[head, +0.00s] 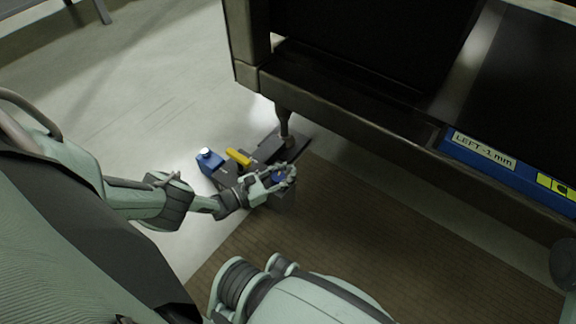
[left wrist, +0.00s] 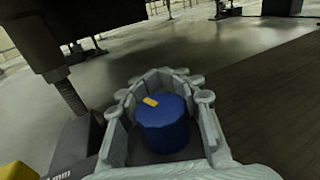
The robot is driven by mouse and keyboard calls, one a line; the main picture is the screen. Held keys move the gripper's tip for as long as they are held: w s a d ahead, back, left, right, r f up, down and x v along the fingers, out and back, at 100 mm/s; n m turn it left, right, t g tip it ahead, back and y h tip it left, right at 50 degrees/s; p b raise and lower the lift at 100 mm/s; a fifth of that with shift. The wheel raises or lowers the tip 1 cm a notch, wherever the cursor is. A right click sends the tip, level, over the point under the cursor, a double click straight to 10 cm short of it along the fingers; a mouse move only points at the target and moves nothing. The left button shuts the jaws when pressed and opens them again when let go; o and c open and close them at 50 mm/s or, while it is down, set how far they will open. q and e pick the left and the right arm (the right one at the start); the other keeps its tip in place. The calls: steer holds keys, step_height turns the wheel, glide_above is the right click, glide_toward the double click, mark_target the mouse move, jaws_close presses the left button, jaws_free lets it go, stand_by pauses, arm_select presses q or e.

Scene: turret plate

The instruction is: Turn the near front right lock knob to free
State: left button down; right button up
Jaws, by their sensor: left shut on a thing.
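The blue lock knob (left wrist: 165,130) is a round cylinder with a small yellow mark on its top, in the middle of the left wrist view. In the head view only a bit of its blue (head: 279,178) shows between the fingers. My left gripper (head: 287,175) is shut on the knob, with its pale fingers on either side of it. The knob sits on a dark grey block (head: 284,196) at the near right end of a low dark floor unit. My right gripper is not in view.
A yellow bar (head: 238,157) and a blue part with a white top (head: 208,158) are left of the gripper. A machine leg (head: 284,122) stands behind on a dark plate. The heavy machine frame (head: 340,112) overhangs at right. A brown ribbed mat (head: 380,235) lies in front.

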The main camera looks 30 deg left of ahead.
arm_select(q)
steer(key=shift+s+d+h, duration=0.15)
steer(key=shift+h, duration=0.15)
steer(key=c, duration=1)
jaws_free()
steer(key=v, duration=1.2)
steer(key=shift+r, duration=0.2)
